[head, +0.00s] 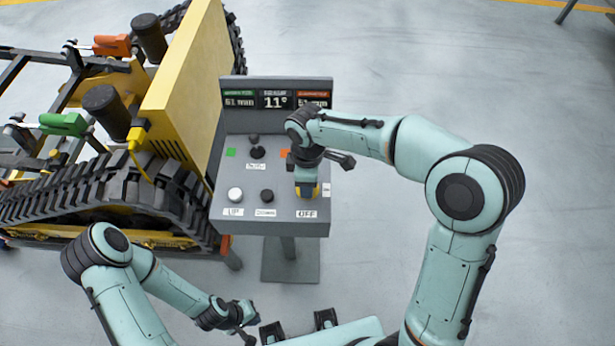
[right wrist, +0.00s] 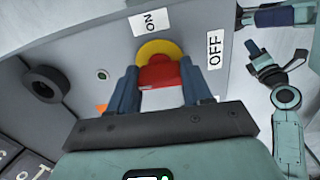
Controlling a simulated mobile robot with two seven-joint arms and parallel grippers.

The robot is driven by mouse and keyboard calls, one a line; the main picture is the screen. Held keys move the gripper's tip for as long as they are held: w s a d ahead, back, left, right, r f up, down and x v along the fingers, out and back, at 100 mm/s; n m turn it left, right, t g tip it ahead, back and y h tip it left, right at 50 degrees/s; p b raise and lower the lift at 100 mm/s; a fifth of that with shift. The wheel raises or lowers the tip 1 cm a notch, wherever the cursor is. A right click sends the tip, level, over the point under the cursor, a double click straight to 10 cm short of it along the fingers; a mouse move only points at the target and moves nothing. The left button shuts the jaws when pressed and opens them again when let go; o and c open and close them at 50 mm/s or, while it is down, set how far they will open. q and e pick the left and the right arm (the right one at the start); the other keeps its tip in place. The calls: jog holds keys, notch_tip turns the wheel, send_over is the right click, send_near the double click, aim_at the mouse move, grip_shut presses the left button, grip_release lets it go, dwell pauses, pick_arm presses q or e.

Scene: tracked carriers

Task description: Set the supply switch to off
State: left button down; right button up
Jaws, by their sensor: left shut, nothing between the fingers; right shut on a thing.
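The supply switch is a red knob (right wrist: 160,72) on a yellow round base (right wrist: 158,47), which also shows in the head view (head: 313,191) at the console's right. My right gripper (right wrist: 158,82) is shut on the red knob, one finger on each side. In the right wrist view, the ON label (right wrist: 151,21) is above the knob and the OFF label (right wrist: 214,50) is to its right. The knob's exact pointing is partly hidden by the fingers. My left gripper (head: 247,324) is shut and empty, low in the head view, away from the console.
A yellow tracked carrier (head: 180,90) stands close on the left. The floor right of the console is clear.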

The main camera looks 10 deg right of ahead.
pick_arm(q)
jog(key=shift+w+r, duration=0.1)
jog(key=shift+r, duration=0.05)
pick_arm(e)
jog(key=shift+n, duration=0.3)
jog(key=o, duration=1.1)
jog(key=shift+c, duration=0.2)
pick_arm(q)
jog(key=shift+w+r+p, duration=0.9)
jog(key=shift+r+p, duration=0.05)
jog(key=shift+r, duration=0.25)
pick_arm(e)
notch_tip(320, 180, up, 14)
jog(key=shift+f, duration=0.25)
